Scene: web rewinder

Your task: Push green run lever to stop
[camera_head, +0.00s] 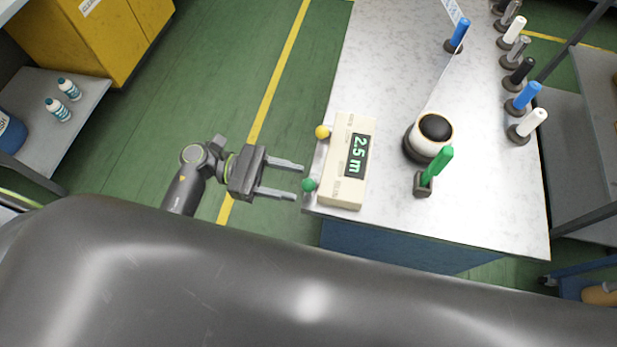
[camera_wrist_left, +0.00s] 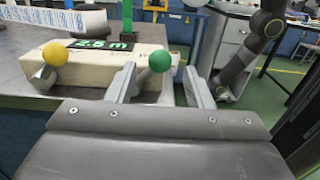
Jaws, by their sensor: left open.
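The green run lever shows as a green ball knob (camera_head: 309,185) on the left side of a beige control box (camera_head: 343,190), near its front end. In the left wrist view the green knob (camera_wrist_left: 160,61) sits on a short grey shaft. My left gripper (camera_head: 299,182) is open and empty, its two fingers pointing right at the knob. In the left wrist view the knob appears between the fingers (camera_wrist_left: 163,86), closer to the left one. I cannot tell whether they touch. The box's display (camera_head: 357,155) reads 2.5 m. My right gripper is not seen.
A yellow ball knob (camera_head: 322,132) is on the same side of the box, farther back. The white bench (camera_head: 390,80) also bears a roll (camera_head: 433,130) and a green upright handle (camera_head: 437,165). Green floor (camera_head: 230,90) left of the bench is clear.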

